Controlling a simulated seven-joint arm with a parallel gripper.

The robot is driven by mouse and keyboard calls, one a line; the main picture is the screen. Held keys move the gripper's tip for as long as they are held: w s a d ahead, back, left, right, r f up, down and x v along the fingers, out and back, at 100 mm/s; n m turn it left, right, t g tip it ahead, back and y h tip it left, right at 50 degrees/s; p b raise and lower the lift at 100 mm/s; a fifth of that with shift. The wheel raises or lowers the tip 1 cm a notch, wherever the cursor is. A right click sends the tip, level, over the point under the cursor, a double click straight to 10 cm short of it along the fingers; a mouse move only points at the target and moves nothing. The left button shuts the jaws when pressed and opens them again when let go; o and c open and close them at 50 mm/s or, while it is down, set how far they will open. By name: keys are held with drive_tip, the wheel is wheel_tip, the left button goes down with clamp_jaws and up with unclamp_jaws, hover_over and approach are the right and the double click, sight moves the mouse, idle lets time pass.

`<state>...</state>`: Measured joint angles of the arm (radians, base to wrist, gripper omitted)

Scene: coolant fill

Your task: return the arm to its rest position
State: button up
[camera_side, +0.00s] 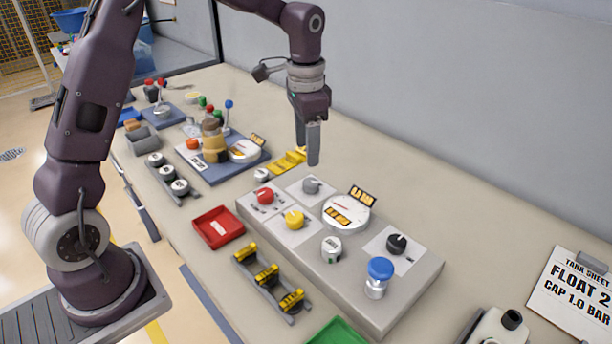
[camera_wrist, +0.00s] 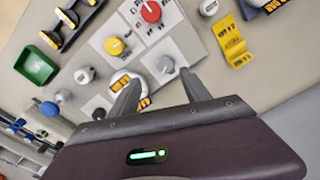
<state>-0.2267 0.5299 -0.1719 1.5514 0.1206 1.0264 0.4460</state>
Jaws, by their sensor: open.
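My gripper (camera_side: 313,160) hangs in the air above the bench, behind the grey control panel (camera_side: 375,318), pointing down. In the wrist view its two fingers (camera_wrist: 160,92) are apart with nothing between them. The panel carries a red knob (camera_side: 264,196), a yellow knob (camera_side: 294,219), a grey knob (camera_side: 311,185), a black knob (camera_side: 396,243), a white round gauge (camera_side: 346,212) and a blue-topped knob (camera_side: 380,268). The grey knob also shows in the wrist view (camera_wrist: 166,64), just beyond the fingertips. I see no contact between my gripper and the panel.
A red tray (camera_side: 218,228), a rack with yellow-black parts (camera_side: 268,275) and a green tray (camera_side: 337,332) lie around the panel. A second blue panel (camera_side: 225,176) stands at the back left. A tank sheet (camera_side: 575,290) is at right. The bench along the wall is clear.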

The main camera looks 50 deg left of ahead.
drive_tip(key=s+d+r+n+t, duration=0.1)
drive_tip(key=s+d+r, duration=0.1)
drive_tip(key=s+r, duration=0.5)
drive_tip(key=s+d+r+n+t, duration=0.15)
drive_tip(key=s+r, duration=0.25)
drive_tip(key=s, duration=0.5)
drive_tip(key=s+d+f+n+t, duration=0.1)
drive_tip(key=s+n+t, duration=0.1)
drive_tip(key=s, duration=1)
drive_tip(key=shift+d+f, duration=0.35)
drive_tip(key=shift+d, duration=0.05)
drive_tip(key=shift+n+t, duration=0.25)
